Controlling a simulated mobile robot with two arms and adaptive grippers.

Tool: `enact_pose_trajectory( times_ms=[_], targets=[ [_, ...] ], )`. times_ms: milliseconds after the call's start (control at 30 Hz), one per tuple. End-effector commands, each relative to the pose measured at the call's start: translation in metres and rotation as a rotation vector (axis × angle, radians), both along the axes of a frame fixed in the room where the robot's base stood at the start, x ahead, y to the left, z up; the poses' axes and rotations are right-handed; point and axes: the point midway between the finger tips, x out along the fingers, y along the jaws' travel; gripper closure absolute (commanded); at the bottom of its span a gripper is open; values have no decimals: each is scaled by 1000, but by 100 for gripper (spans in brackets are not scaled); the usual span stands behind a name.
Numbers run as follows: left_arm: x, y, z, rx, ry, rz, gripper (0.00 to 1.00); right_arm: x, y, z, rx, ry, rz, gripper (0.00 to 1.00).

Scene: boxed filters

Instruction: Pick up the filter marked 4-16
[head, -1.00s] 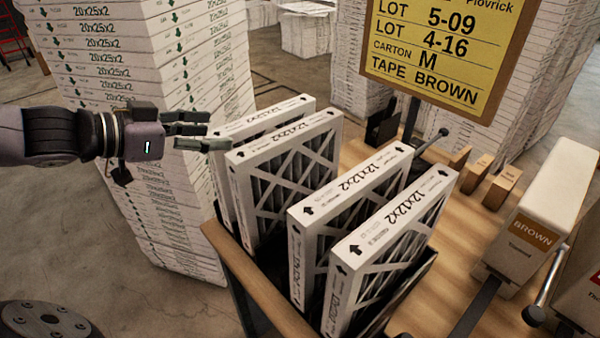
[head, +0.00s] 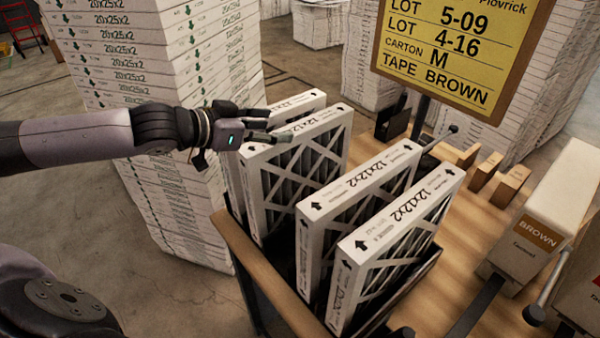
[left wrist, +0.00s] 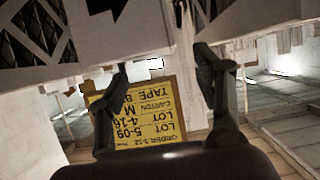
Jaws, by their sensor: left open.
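Several white-framed filters stand upright in a dark rack at the table's left end: two at the back, (head: 305,97) and (head: 300,128), and two in front, (head: 360,180) and (head: 405,215). Their tops read 12x12x2; I cannot read a 4-16 on any of them. My left gripper (head: 280,124) is open and empty at the left ends of the two back filters, hiding part of their tops. In the left wrist view its fingers (left wrist: 163,68) are spread below two white filter frames, (left wrist: 150,35) and (left wrist: 245,15); contact cannot be told. My right gripper is out of view.
A yellow order sign (head: 455,40) lists lots 5-09 and 4-16, carton M, tape brown; it appears inverted in the left wrist view (left wrist: 150,112). Tall stacks of boxes (head: 130,60) stand behind the arm. A brown-labelled tape box (head: 530,245) and small wooden blocks (head: 485,170) are at right.

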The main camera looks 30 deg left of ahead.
Motion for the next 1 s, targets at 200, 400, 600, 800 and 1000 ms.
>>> enact_pose_trajectory(
  times_ms=[200,400,600,800,1000],
  targets=[
    [7,-4,-3,-1,0,-1,39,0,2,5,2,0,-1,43],
    [17,-9,-6,-6,0,-1,39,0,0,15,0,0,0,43],
    [35,-18,-15,-6,0,0,39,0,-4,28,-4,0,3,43],
    [48,-23,-24,-2,1,1,39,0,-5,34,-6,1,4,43],
    [49,-24,-26,1,2,0,39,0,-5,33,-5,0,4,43]
  ],
)
